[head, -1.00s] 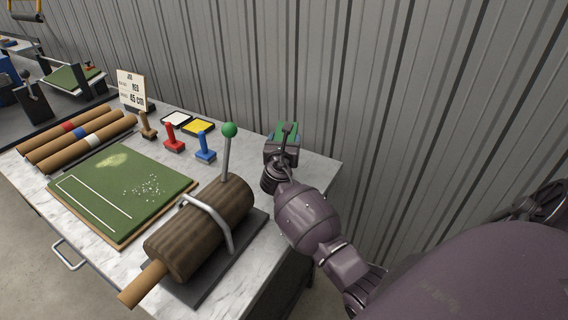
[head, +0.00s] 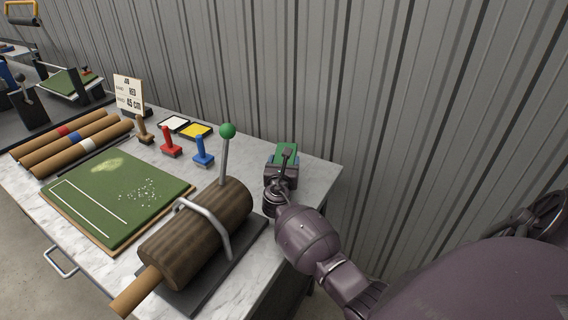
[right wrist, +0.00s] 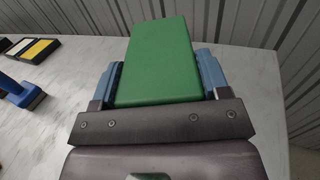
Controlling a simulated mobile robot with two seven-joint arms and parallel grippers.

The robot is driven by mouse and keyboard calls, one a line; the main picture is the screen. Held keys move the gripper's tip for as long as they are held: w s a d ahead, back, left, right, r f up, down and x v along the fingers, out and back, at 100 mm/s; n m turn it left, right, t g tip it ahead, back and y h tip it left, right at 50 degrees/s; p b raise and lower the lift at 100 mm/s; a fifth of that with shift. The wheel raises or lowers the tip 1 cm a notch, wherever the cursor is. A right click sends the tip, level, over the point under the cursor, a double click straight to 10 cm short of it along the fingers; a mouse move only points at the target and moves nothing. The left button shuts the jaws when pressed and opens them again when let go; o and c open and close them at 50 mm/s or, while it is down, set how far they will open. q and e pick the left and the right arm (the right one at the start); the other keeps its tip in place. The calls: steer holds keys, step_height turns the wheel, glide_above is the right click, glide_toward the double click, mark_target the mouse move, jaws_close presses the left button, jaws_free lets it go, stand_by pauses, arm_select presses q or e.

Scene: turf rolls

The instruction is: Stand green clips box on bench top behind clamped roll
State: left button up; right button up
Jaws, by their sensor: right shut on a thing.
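The green clips box (right wrist: 160,60) is between the blue fingers of my right gripper (right wrist: 160,85), which is shut on it. In the head view the box (head: 286,152) shows at the back right of the marble bench top (head: 318,172), and my right gripper (head: 283,170) partly covers it. The box is behind and to the right of the clamped brown roll (head: 197,233). Whether its underside touches the bench cannot be told. My left gripper is not in view.
The clamp's upright lever with a green knob (head: 227,131) stands left of the box. Red (head: 170,142) and blue (head: 203,150) stamps, ink pads (head: 195,130) and a turf mat (head: 117,195) lie further left. The corrugated wall (head: 330,90) is close behind.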

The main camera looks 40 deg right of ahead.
steer(key=shift+f, duration=0.15)
steer(key=o, duration=1.1)
steer(key=shift+o, duration=0.2)
steer(key=shift+r, duration=0.2)
steer(key=shift+s+a, duration=0.2)
steer(key=p+v, duration=0.1)
steer(key=v, duration=0.9)
steer(key=shift+s+a, duration=0.4)
steer(key=shift+s, duration=0.05)
steer(key=shift+s+a, duration=0.1)
